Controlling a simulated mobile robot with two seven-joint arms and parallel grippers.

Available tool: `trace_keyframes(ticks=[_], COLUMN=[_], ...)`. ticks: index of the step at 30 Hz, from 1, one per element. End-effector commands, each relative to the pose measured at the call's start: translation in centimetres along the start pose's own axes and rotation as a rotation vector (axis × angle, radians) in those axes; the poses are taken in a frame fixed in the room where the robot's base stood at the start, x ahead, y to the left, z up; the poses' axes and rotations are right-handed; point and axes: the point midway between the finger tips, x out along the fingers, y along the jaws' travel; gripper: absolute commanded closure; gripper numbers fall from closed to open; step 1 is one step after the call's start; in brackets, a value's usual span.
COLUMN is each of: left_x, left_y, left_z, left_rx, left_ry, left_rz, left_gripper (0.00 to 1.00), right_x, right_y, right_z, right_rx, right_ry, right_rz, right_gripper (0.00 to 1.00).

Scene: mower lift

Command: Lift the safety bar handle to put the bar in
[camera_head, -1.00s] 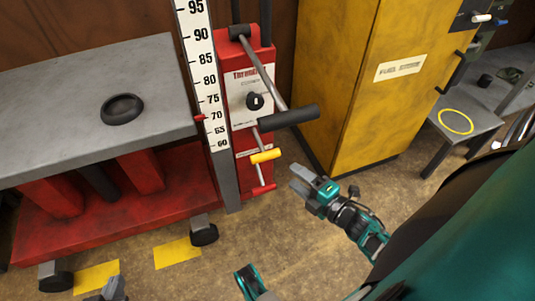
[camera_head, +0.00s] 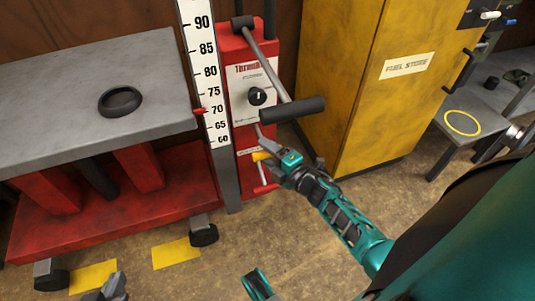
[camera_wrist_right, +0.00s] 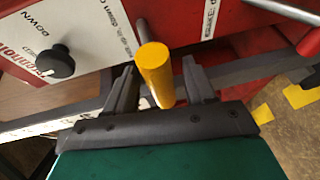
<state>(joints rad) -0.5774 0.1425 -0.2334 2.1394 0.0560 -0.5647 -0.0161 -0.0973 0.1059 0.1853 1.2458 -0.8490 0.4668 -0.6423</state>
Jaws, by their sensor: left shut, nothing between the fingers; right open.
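The yellow handle (camera_head: 261,156), which looks like the safety bar handle, sticks out low on the lift's red column, partly hidden by my right gripper. My right gripper (camera_head: 270,147) is open at this handle. My left gripper (camera_head: 112,288) is shut and empty at the bottom left edge, well away from the lift.
A long lever with a black grip (camera_head: 293,109) hangs just above my right gripper. A black knob (camera_head: 257,96) sits on the white panel. The grey lift table (camera_head: 60,110) is left, the yellow cabinet (camera_head: 350,80) right. Open floor lies in front.

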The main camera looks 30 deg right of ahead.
Motion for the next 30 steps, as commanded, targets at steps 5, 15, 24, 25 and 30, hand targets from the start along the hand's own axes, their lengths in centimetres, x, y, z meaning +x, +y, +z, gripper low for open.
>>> trace_keyframes(ticks=[5, 15, 24, 25, 30], left_x=[0.05, 0.06, 0.09, 0.09, 0.1], left_y=[0.08, 0.0, -0.18, -0.19, -0.21], left_z=[0.02, -0.04, -0.02, -0.02, -0.02], left_rx=[-0.003, -0.003, -0.002, -0.002, -0.002], left_ry=[-0.001, 0.002, 0.003, 0.003, 0.003], left_rz=[0.001, -0.001, -0.005, -0.005, -0.005], left_gripper=[1.0, 1.0, 1.0, 1.0, 1.0], right_x=[0.26, 0.22, 0.21, 0.21, 0.22], right_y=[0.02, 0.02, 0.03, 0.03, 0.04], right_z=[0.0, 0.0, 0.0, 0.0, 0.0], right_rx=[0.0, 0.0, 0.0, 0.0, 0.001], right_ry=[0.0, 0.0, 0.0, 0.0, 0.0], right_rz=[0.0, 0.0, 0.0, 0.001, 0.001], right_gripper=[0.45, 0.66, 0.94, 0.97, 1.0])
